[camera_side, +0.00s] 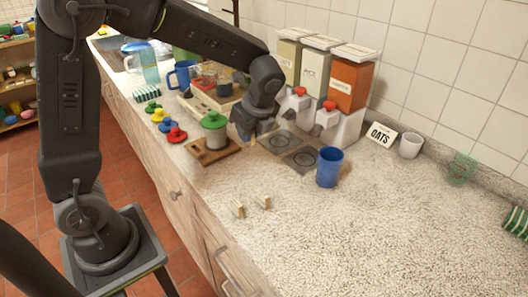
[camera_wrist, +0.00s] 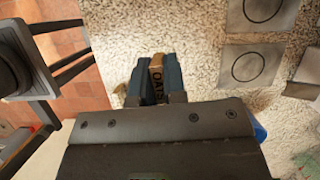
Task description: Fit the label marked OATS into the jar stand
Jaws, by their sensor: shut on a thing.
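My gripper (camera_side: 243,134) is low over the counter, just right of a wooden stand (camera_side: 222,153) that holds a green-lidded jar (camera_side: 213,130). In the wrist view my gripper (camera_wrist: 155,92) is shut on a small tan label (camera_wrist: 156,64) with dark letters. The fingers cover part of the lettering, so I cannot read the whole word. A white card reading OATS (camera_side: 380,136) leans by the back wall. Two small tan pieces (camera_side: 240,209) lie on the front counter; their faces cannot be read.
A dispenser with several hoppers (camera_side: 351,82) stands behind my gripper. Dark square plates (camera_side: 302,159) and a blue cup (camera_side: 329,168) are to the right. Several coloured knobbed pieces (camera_side: 176,134) lie left of the stand. The front right counter is clear.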

